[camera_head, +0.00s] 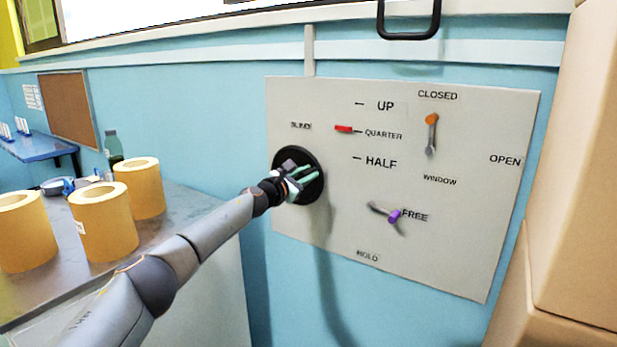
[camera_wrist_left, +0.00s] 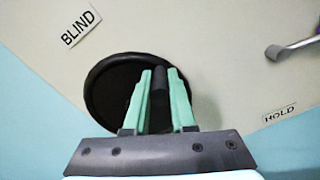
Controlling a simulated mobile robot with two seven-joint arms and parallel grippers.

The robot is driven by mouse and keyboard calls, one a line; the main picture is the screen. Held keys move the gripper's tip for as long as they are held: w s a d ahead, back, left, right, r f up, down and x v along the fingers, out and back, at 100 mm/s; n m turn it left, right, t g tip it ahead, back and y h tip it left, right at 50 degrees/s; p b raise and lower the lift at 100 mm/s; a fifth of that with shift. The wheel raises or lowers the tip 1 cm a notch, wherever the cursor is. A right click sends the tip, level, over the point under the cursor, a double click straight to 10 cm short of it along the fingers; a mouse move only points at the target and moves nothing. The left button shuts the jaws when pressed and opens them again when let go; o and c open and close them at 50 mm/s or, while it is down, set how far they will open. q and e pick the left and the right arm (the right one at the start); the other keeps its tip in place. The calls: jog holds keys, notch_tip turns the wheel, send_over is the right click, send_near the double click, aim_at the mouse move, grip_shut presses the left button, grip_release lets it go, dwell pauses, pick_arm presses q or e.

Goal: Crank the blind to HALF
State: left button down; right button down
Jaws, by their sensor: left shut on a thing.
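The blind crank is a round black disc (camera_head: 317,189) on the grey panel (camera_head: 440,265), under the label BLIND. My left gripper (camera_head: 299,181) is at the disc, its green fingers shut on the crank's dark knob (camera_wrist_left: 160,84), which stands between them in the left wrist view. The disc's face (camera_wrist_left: 105,98) shows behind the fingers there. The red marker (camera_head: 344,129) of the blind scale is level with QUARTER, above the HALF mark (camera_head: 380,162) and below UP. My right gripper is not in view.
The orange window lever (camera_head: 432,120) is up near CLOSED. A purple-tipped lever (camera_head: 394,216) points to FREE, with HOLD below it. Several kraft rolls (camera_head: 105,225) stand on the metal table (camera_head: 185,215) at left. Tan boxes (camera_head: 575,180) stand at right.

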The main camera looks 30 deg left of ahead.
pick_arm(q)
jog(key=shift+d+f+m+b, duration=0.25)
jog(key=shift+f+m+b, duration=0.2)
jog(key=shift+m, duration=0.25)
jog(key=c, duration=0.8)
grip_release()
jog(key=shift+o, duration=0.2)
jog(key=shift+a, duration=0.1)
jog(key=shift+s+a+r+p, duration=0.15)
jog(key=shift+s+r+p, duration=0.05)
jog(key=shift+s+p, duration=0.6)
jog(key=s+p, duration=0.4)
jog(key=s, duration=0.6)
jog(key=shift+s+a+f, duration=0.2)
jog(key=shift+s+a, duration=0.1)
jog(key=shift+s, duration=0.1)
